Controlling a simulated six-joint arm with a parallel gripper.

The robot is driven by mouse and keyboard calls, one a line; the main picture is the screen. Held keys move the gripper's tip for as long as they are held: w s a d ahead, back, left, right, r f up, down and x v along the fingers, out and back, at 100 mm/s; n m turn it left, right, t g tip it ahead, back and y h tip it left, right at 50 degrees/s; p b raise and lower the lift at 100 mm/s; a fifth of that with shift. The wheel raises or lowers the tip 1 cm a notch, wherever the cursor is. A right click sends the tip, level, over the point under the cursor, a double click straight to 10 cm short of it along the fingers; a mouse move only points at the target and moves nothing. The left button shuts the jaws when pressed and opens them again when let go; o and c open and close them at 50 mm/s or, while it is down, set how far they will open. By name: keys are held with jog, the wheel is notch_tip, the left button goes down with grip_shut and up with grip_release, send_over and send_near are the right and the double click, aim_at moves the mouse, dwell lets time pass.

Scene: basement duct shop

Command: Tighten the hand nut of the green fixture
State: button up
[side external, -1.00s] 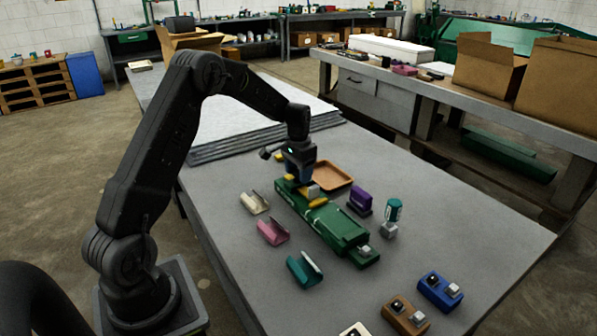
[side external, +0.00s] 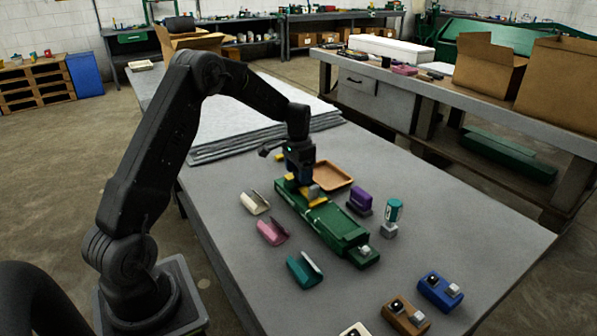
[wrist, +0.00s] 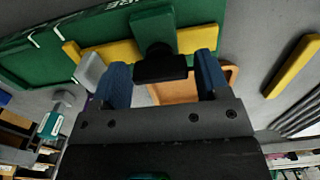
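The green fixture (side external: 333,224) lies lengthwise on the grey table, with a yellow bar (wrist: 200,38) across it. In the wrist view a dark hand nut (wrist: 160,68) sits on a green block of the fixture. My gripper (side external: 302,180) points down at the far end of the fixture. In the wrist view its two blue fingers (wrist: 163,80) stand apart on either side of the nut, with a gap showing on each side. The nut is hidden behind my gripper in the side view.
An orange-brown tray (side external: 346,183) lies just behind the fixture. A purple block (side external: 360,200) and a teal-topped bottle (side external: 394,210) stand to its right. Cream (side external: 254,203), pink (side external: 272,232) and teal (side external: 304,269) holders lie to its left. Brown (side external: 405,315) and blue (side external: 440,291) boxes sit at the front.

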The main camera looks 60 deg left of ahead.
jog(key=shift+o, duration=0.9)
notch_tip(320, 180, up, 14)
jog(key=shift+f, duration=0.1)
